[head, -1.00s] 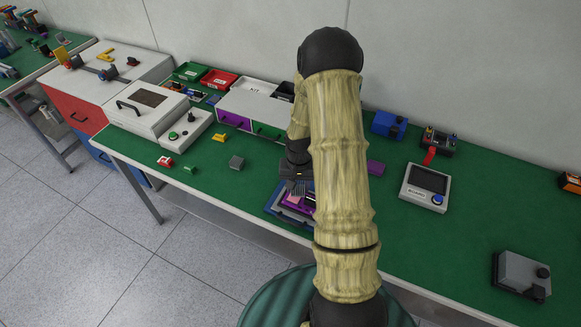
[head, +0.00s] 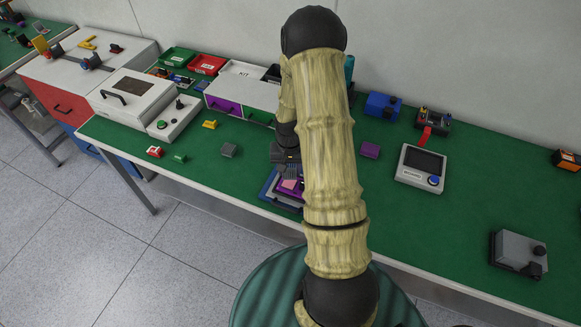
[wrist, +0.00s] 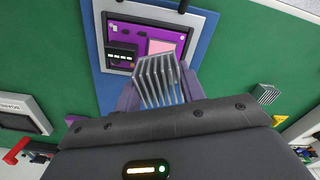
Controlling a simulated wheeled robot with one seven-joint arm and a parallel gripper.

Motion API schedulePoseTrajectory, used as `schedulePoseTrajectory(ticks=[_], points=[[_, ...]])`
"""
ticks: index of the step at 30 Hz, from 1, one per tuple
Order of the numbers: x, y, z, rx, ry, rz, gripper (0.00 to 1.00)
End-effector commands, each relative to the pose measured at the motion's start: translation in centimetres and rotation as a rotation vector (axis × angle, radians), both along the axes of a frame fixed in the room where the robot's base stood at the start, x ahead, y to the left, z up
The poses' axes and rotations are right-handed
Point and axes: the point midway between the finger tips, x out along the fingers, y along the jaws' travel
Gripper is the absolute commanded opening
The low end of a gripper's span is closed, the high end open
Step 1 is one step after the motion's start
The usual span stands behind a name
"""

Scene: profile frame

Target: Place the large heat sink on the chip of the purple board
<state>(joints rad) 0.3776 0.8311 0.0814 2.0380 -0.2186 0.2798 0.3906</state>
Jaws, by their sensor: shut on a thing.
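My gripper (wrist: 158,88) is shut on a grey finned heat sink (wrist: 160,78), which sits between its two fingers. In the head view my gripper (head: 287,163) is just above the far side of the purple board (head: 296,196), partly hidden by my arm. In the wrist view the purple board (wrist: 122,36) lies in a grey frame on a blue base. A pink square (wrist: 160,47), seemingly on the chip, shows just beyond the heat sink's fins. The heat sink appears raised above the board; the exact gap cannot be told.
A smaller grey finned block (head: 229,150) lies on the green bench (head: 245,178), left of the board. A purple block (head: 370,150) and a grey screen unit (head: 420,168) are to the right. A drawer cabinet (head: 245,95) stands behind. The bench left of the board is mostly clear.

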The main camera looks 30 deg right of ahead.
Motion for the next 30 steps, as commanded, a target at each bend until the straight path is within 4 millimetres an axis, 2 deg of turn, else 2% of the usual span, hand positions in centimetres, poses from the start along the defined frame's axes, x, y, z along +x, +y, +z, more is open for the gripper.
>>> schedulePoseTrajectory(ticks=[1,12,30], points=[[0.0,0.0,-0.8,0.0,0.0,0.001,0.14],[0.0,0.0,-3.5,0.0,0.001,0.0,0.14],[0.0,0.0,-3.9,0.0,0.0,0.0,0.14]])
